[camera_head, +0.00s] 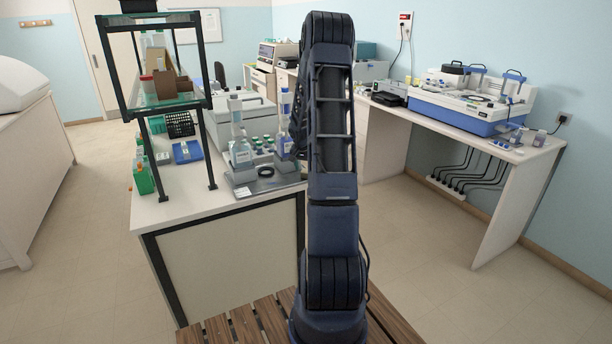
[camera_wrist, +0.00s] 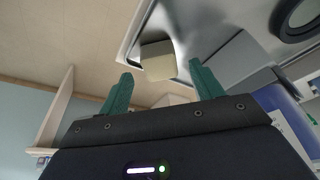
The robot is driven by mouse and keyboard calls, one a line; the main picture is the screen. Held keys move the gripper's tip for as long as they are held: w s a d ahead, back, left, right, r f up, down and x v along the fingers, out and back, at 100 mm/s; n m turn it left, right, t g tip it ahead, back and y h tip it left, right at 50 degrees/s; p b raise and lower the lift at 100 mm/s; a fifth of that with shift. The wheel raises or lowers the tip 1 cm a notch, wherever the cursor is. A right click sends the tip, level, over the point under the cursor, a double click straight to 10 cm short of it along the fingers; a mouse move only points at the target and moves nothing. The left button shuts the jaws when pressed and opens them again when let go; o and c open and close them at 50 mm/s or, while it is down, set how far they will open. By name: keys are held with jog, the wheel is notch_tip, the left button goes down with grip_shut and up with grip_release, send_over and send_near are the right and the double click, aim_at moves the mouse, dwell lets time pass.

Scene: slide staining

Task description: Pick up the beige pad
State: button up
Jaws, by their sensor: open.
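The beige pad (camera_wrist: 158,61) shows in the wrist view as a small blocky piece on a shiny metal surface, beyond my fingertips. My gripper (camera_wrist: 160,70) is open, with its two green fingers spread apart and nothing held between them. The pad appears between the finger lines but apart from the fingers. In the head view my own arm stands upright in the middle, and I cannot make out the gripper or the pad there.
A metal tray (camera_head: 262,186) lies at the front edge of the bench, beside bottles (camera_head: 241,150). A glass shelf (camera_head: 165,103) on dark posts stands at the left. A blue-and-white machine (camera_head: 465,115) sits on the right-hand bench. Floor between the benches is clear.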

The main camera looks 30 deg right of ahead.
jog(key=shift+w+d+f, duration=0.15)
jog(key=shift+f, duration=0.55)
jog(key=c, duration=1.1)
jog(key=shift+c, duration=0.2)
jog(key=shift+r, duration=0.1)
jog(key=shift+r, duration=0.3)
jog(key=s, duration=1.8)
jog(key=shift+r, duration=0.4)
